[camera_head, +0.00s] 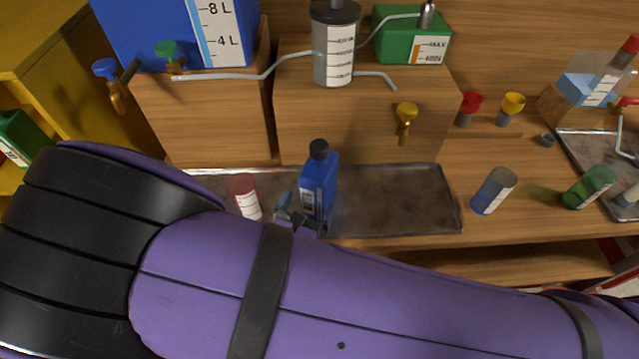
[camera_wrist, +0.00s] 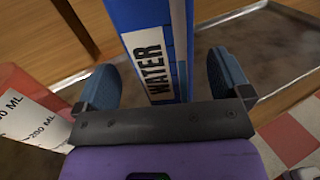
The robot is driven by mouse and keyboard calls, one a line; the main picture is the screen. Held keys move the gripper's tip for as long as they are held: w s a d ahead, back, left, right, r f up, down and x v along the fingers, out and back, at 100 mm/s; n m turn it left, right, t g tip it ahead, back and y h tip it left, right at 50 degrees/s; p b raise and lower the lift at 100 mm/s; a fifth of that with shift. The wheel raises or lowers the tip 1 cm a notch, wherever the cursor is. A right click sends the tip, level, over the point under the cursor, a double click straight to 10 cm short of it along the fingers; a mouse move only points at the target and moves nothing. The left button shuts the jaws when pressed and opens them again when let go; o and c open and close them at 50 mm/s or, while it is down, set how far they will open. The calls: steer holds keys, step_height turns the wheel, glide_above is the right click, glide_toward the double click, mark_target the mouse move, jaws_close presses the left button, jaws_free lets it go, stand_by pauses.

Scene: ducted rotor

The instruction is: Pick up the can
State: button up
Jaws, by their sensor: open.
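The can is a blue container with a dark cap and a label reading WATER. It stands upright on the metal tray (camera_head: 400,205) in the head view (camera_head: 322,180). In the wrist view the blue can (camera_wrist: 178,40) is between the two blue-grey fingers of my gripper (camera_wrist: 162,68). The fingers are open, one on each side, with a visible gap at both sides. In the head view my purple arm hides most of my gripper (camera_head: 296,214), and the can's base is partly hidden.
A red-and-white measuring cup (camera_head: 245,197) stands close left of the can; it also shows at the left of the wrist view (camera_wrist: 30,110). Wooden blocks rise behind the tray. A blue cup (camera_head: 492,190) and a green cup (camera_head: 588,186) are to the right.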

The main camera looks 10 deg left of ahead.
mark_target(316, 186)
steer(key=shift+w+d+r, duration=0.15)
steer(key=shift+w+r, duration=0.05)
steer(key=shift+w, duration=0.65)
steer(key=shift+w+d+r, duration=0.15)
steer(key=shift+w+d, duration=0.05)
steer(key=shift+w, duration=0.65)
steer(key=shift+w+d+r, duration=0.15)
steer(key=shift+w+r, duration=0.05)
steer(key=shift+w, duration=0.65)
steer(key=c, duration=1.4)
steer(key=shift+c, duration=0.3)
steer(key=shift+r, duration=0.15)
